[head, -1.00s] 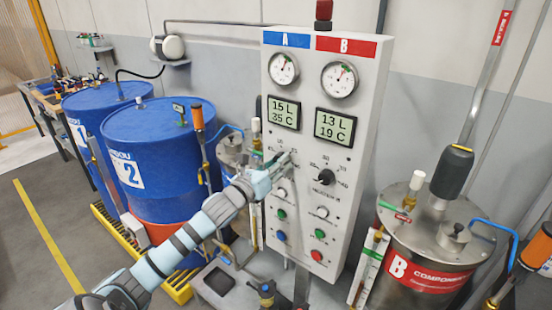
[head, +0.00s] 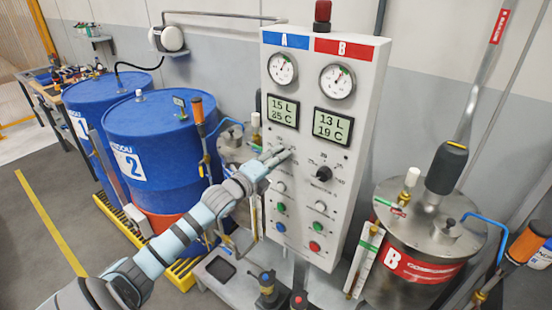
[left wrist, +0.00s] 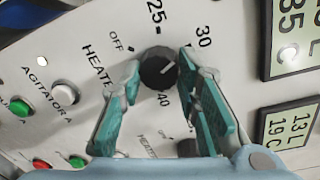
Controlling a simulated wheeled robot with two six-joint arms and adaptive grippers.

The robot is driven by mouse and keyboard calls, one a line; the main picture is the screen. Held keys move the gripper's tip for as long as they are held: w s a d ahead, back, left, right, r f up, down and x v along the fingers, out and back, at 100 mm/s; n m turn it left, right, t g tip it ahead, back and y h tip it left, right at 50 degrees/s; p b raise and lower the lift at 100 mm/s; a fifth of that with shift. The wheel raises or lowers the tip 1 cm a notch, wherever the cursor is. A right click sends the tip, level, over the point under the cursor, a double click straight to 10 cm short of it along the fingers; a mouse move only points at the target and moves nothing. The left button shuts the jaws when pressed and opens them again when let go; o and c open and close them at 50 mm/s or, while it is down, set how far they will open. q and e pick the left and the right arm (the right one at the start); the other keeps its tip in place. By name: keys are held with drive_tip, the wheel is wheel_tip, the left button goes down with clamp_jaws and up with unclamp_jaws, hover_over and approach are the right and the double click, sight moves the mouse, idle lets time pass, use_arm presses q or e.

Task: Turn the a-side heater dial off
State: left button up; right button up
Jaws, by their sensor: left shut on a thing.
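The a-side heater dial (left wrist: 158,68) is a round black knob on the white control panel. Its white mark appears to point up and right in the left wrist view, toward 30; OFF is printed at its upper left. My left gripper (left wrist: 161,62) has its teal fingers on either side of this dial and is shut on it. In the head view, my left gripper (head: 277,157) reaches the panel's A column and hides the dial. My right gripper is not in view.
The b-side heater dial (head: 323,173) sits close to the right. Push buttons, including a green one (head: 280,208), lie below. The A display (head: 283,111) and gauges are above. Blue drums (head: 150,130) stand left, and a steel B tank (head: 420,240) stands right.

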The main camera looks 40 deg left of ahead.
use_arm(q)
drive_tip(key=n, duration=0.7)
drive_tip(key=n+b, duration=0.1)
drive_tip(key=n, duration=0.5)
drive_tip(key=n+h, duration=0.1)
drive_tip(key=n, duration=0.6)
drive_tip(key=shift+a+r+n+t, duration=0.15)
drive_tip(key=shift+a+n+t, duration=0.1)
drive_tip(key=shift+n+t, duration=0.05)
idle(0.5)
drive_tip(key=o, duration=1.2)
drive_tip(key=shift+c, duration=0.2)
